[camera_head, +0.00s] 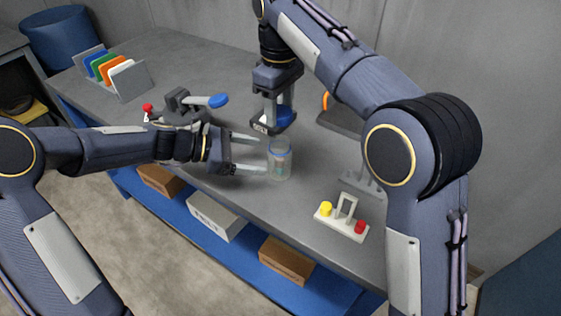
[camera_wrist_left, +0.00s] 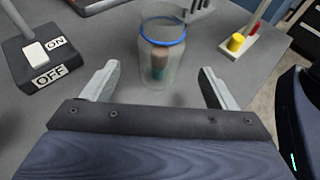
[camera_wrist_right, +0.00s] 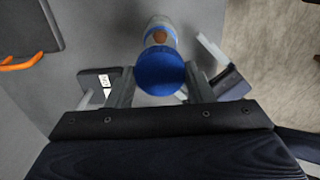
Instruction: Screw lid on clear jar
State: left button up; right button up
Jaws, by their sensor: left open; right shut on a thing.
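The clear jar (camera_head: 280,160) stands upright on the grey bench. A blue ring circles its neck, and brown and teal things are inside it (camera_wrist_left: 160,75). My left gripper (camera_head: 262,154) is open, its fingertips just left of the jar. In the left wrist view the jar is beyond and between the open fingers. My right gripper (camera_wrist_right: 158,88) is shut on the round blue lid (camera_wrist_right: 158,72). In the head view it holds the lid (camera_head: 286,116) above and behind the jar, apart from it.
An ON/OFF switch box (camera_wrist_left: 45,52) is beside the right gripper. A white stand with yellow and red knobs (camera_head: 341,220) is right of the jar. A dark fixture with a blue paddle (camera_head: 218,101) is behind my left arm. A rack of coloured panels (camera_head: 112,76) stands far left.

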aim_at(286, 159)
pick_arm(q)
jog(key=x, duration=0.9)
jog(key=shift+f, duration=0.1)
jog(key=c, duration=1.5)
pick_arm(e)
jog(key=shift+f, duration=2.5)
jog(key=shift+f, duration=0.1)
jog(key=shift+f, duration=0.8)
jog(key=shift+f, duration=0.55)
